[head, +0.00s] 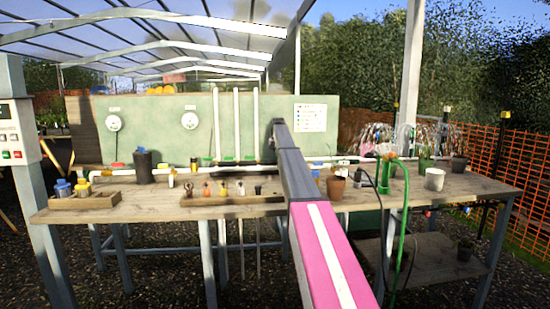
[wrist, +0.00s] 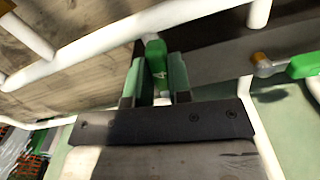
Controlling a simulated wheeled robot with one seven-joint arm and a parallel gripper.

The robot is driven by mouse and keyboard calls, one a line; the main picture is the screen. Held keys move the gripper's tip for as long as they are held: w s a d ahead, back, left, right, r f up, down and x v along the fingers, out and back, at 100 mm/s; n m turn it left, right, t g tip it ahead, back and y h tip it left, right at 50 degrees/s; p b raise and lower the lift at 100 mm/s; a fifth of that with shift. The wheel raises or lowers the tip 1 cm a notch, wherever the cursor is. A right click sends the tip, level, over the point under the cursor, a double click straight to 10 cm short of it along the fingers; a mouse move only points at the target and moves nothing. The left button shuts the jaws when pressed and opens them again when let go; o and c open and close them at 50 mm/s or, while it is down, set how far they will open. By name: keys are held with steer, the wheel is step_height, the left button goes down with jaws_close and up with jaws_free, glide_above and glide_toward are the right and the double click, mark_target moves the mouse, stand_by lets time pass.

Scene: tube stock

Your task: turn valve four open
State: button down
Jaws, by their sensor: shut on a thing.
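The green valve handle marked 4 (wrist: 155,52) shows in the wrist view at the white pipe. My gripper (wrist: 157,78) has one finger on each side of this handle and is shut on it. The lower part of the handle lies between the fingers. In the head view my pink and grey arm reaches to the back of the bench and hides my gripper and valve four.
Another green handle (wrist: 304,65) with a brass fitting is at the right in the wrist view. In the head view, a white pipe (head: 300,160) runs along the wooden bench (head: 150,197). A terracotta pot (head: 336,187) and a green hose (head: 402,235) stand right of my arm.

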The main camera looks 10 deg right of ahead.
steer(key=shift+d+n, duration=0.4)
steer(key=shift+n, duration=0.6)
steer(key=shift+d, duration=0.1)
steer(key=c, duration=1)
jaws_free()
steer(key=shift+c, duration=0.2)
step_height(320, 180, up, 11)
